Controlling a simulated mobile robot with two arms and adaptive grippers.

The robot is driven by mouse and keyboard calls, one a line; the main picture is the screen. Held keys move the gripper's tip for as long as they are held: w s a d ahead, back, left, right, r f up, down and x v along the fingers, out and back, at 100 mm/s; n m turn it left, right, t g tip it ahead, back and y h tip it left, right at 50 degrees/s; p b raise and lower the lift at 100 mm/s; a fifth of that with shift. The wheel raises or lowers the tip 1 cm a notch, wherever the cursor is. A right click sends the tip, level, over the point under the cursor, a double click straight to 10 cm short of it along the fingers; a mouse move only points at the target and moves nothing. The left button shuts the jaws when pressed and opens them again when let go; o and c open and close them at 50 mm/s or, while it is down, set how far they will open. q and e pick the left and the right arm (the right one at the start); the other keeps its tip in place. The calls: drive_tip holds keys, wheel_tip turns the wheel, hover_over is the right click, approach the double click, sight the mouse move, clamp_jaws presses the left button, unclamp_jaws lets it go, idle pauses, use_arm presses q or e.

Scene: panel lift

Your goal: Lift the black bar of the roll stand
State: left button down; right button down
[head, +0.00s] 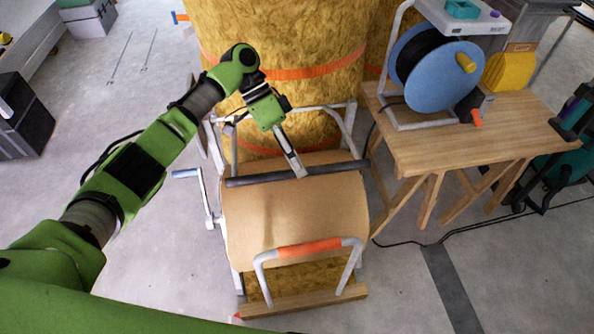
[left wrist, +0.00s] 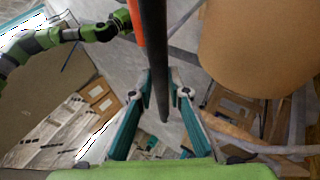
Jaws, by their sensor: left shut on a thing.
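The black bar (head: 255,178) lies across the roll stand, over the front of a tan paper roll (head: 290,225). In the left wrist view the bar (left wrist: 155,50) runs down from the top edge and passes between the two fingers. My left gripper (head: 299,172) reaches the bar right of its middle and is shut on it. Its fingers (left wrist: 161,85) show on both sides of the bar. The stand has a pale metal frame (head: 262,285) with an orange grip (head: 309,247). My right gripper does not show in the head view.
Large yellow-brown rolls with orange bands (head: 280,40) stand right behind. A wooden table (head: 420,150) at right carries a blue cable reel (head: 440,75). A crank handle (head: 186,174) sticks out left of the stand. The floor at left is mostly clear.

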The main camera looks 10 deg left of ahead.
use_arm(q)
drive_tip(key=shift+w+a+r+g+h, duration=0.15)
drive_tip(key=shift+w+r, duration=0.25)
drive_tip(key=shift+r, duration=0.4)
drive_tip(key=shift+w+a+r+g+h, duration=0.15)
drive_tip(key=shift+w+r, duration=0.25)
drive_tip(key=shift+r, duration=0.35)
drive_tip(key=c, duration=1.9)
unclamp_jaws()
drive_tip(key=shift+v, duration=3.75)
drive_tip(key=shift+w, duration=0.1)
drive_tip(key=shift+f, duration=0.15)
